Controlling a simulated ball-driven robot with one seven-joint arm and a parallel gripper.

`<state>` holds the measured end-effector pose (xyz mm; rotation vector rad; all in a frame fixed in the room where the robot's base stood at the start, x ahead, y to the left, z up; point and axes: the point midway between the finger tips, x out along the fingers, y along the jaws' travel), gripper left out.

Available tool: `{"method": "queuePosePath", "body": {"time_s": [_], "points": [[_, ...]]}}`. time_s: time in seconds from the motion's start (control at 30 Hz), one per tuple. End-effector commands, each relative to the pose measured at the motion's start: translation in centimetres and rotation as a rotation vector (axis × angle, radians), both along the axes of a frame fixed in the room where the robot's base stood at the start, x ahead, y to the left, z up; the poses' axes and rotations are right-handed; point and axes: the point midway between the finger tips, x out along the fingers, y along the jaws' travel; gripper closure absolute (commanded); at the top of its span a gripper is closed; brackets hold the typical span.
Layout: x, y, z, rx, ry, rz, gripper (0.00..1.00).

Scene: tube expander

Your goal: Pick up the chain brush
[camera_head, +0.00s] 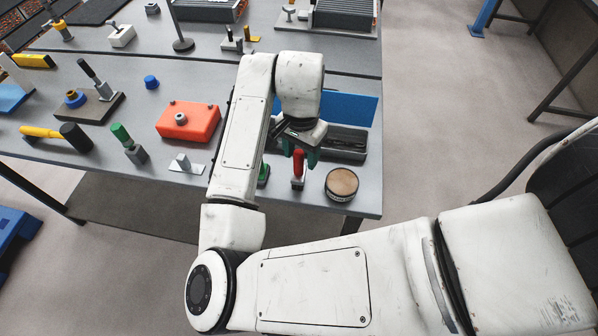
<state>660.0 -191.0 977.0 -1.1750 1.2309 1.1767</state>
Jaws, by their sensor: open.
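My gripper (300,148) hangs over the right front part of the grey workbench (215,75), its dark green fingers pointing down and apart. I cannot tell for certain which item is the chain brush. A dark tray (350,143) lies to the right of my gripper, with dark contents too small to tell.
A round tan-topped tin (341,184) stands at the front right edge. A blue panel (350,107) is behind the tray. An orange-red block (188,121), a green-topped tool (122,136) and a yellow-and-black hammer (60,135) lie left of my arm. Floor is free beyond the right edge.

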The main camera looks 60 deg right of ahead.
Motion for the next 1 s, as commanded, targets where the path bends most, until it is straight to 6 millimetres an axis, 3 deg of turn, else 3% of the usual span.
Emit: {"method": "queuePosePath", "body": {"time_s": [0.4,0.67,1.0], "points": [[0.5,0.2,-4.8,0.0,0.001,0.002,0.46],[0.6,0.2,-5.2,0.0,-0.001,0.001,0.46],[0.6,0.2,-5.2,0.0,-0.001,0.001,0.76]]}}
